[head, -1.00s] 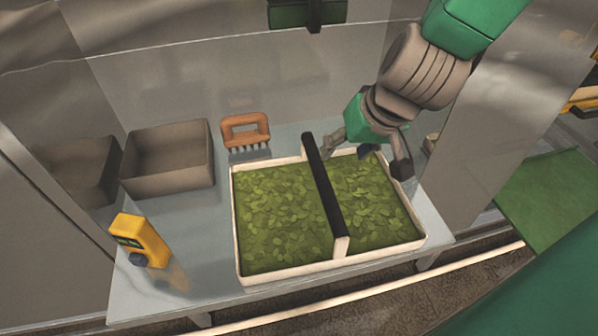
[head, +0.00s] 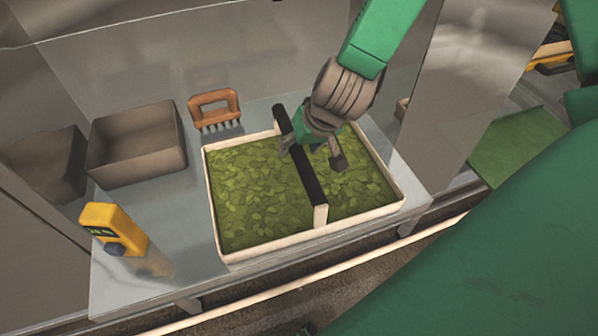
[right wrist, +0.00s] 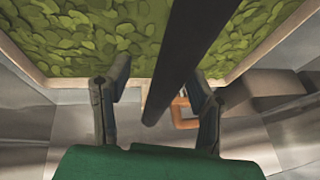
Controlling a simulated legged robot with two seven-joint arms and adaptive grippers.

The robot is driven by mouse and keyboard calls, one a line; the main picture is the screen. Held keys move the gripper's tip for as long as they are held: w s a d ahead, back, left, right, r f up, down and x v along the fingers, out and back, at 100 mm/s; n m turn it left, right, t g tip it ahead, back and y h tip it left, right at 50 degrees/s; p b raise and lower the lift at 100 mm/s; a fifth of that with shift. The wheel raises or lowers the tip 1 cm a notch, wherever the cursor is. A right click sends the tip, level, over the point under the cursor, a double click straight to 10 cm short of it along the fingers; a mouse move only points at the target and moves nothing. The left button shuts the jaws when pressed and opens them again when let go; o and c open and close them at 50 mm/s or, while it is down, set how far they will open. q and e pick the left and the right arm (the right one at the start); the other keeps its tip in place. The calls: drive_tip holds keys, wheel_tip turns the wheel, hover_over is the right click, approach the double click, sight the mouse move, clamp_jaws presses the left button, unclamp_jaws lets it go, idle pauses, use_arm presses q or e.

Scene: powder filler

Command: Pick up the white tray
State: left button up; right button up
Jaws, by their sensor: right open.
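The white tray (head: 330,229) sits on the metal table, filled with green leaves, with a dark bar handle (head: 300,160) running across its middle. It also shows in the right wrist view, where its rim (right wrist: 30,78) and handle (right wrist: 190,55) appear. My right gripper (head: 314,163) is open above the tray near the handle's far half. In the right wrist view the two fingers of my right gripper (right wrist: 158,92) stand on either side of the handle, apart from it as far as I can tell. My left gripper is not in view.
A grey open bin (head: 137,160) stands at the left. An orange-brown rake-like tool (head: 214,108) lies behind the tray. A yellow device (head: 115,228) stands at the front left. Clear walls (head: 440,90) border the table. Bare table lies left of the tray.

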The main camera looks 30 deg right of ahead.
drive_tip(key=shift+w+a+f, duration=0.3)
drive_tip(key=shift+a+f, duration=0.1)
drive_tip(key=shift+a, duration=0.05)
drive_tip(key=shift+s+a+r, duration=0.1)
drive_tip(key=shift+a+r, duration=0.05)
drive_tip(key=shift+a, duration=0.1)
clamp_jaws()
drive_tip(key=shift+d, duration=0.45)
